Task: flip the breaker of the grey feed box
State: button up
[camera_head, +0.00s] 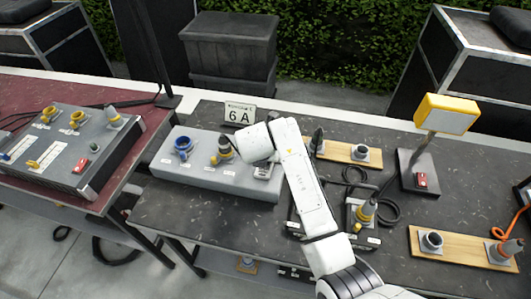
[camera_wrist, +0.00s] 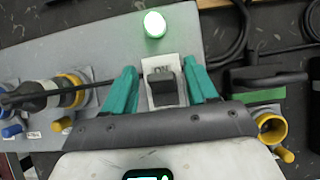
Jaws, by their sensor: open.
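The grey feed box (camera_head: 217,180) lies on the dark table, in front of a "6 A" sign. Its breaker (camera_wrist: 163,84) is a black toggle on a pale plate; it sits near the box's right end in the head view (camera_head: 263,171). A round lamp (camera_wrist: 154,24) glows green beside the breaker in the wrist view. My gripper (camera_wrist: 160,76) is over the box, its teal fingers spread on either side of the breaker plate, with nothing held. I cannot tell whether the fingers touch the breaker. In the head view my arm hides part of the box's right end.
A blue socket (camera_head: 183,148) and a plugged-in connector (camera_head: 224,151) stand on the box, left of the breaker. Another grey panel box (camera_head: 62,150) sits on the red table. A yellow lamp stand (camera_head: 446,113), wooden boards with sockets (camera_head: 341,152) and black cables lie to the right.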

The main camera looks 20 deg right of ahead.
jog(key=b+v, duration=0.1)
jog(key=v, duration=0.9)
jog(key=shift+s+a+r, duration=0.15)
jog(key=shift+a+r, duration=0.05)
jog(key=shift+r, duration=0.1)
